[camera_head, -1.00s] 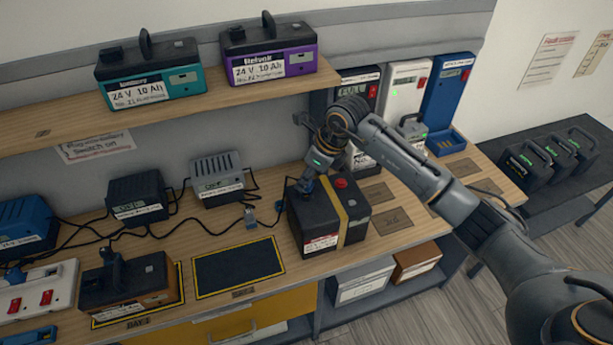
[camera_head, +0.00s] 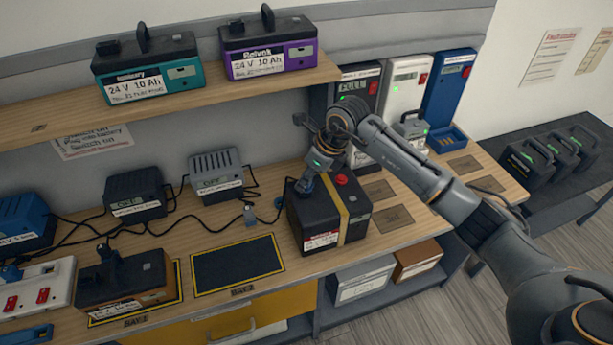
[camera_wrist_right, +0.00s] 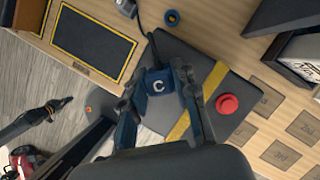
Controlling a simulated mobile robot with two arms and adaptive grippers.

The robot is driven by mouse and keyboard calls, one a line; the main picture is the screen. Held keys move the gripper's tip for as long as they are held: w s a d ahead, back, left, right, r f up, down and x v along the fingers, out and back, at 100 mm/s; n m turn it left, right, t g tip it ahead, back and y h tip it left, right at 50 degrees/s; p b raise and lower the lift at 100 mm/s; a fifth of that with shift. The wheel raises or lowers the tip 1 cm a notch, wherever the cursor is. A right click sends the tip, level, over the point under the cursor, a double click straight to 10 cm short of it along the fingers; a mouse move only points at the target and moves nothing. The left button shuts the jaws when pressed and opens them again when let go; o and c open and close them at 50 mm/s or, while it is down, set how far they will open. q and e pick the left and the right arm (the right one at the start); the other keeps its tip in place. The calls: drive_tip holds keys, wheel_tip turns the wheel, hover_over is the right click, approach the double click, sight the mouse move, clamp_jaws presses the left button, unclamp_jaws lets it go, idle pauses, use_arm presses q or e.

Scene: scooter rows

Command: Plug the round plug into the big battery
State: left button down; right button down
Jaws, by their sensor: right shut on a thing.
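The big battery (camera_head: 318,238) is a dark box with a yellow band and a red button on top, standing on the bench. It also shows from above in the right wrist view (camera_wrist_right: 196,62). My right gripper (camera_head: 305,186) points down at the left part of its top. In the right wrist view the gripper (camera_wrist_right: 160,88) is shut on a blue plug (camera_wrist_right: 157,80) marked "C", with a black cable running up from it. The plug is over the battery top; whether it is seated is hidden.
A small blue round piece (camera_head: 279,203) and a grey plug (camera_head: 250,215) lie left of the battery. An empty dark mat (camera_head: 238,266) is further left. Chargers (camera_head: 216,177) and their cables line the back. A shelf (camera_head: 200,105) holds two batteries above.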

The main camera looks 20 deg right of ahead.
drive_tip(key=shift+f, duration=0.15)
drive_tip(key=c, duration=1)
unclamp_jaws()
drive_tip(key=shift+o, duration=0.2)
drive_tip(key=shift+d+r, duration=0.15)
drive_tip(key=shift+r, duration=0.2)
drive_tip(key=v, duration=1.1)
drive_tip(key=shift+s, duration=0.2)
drive_tip(key=shift+r, duration=0.15)
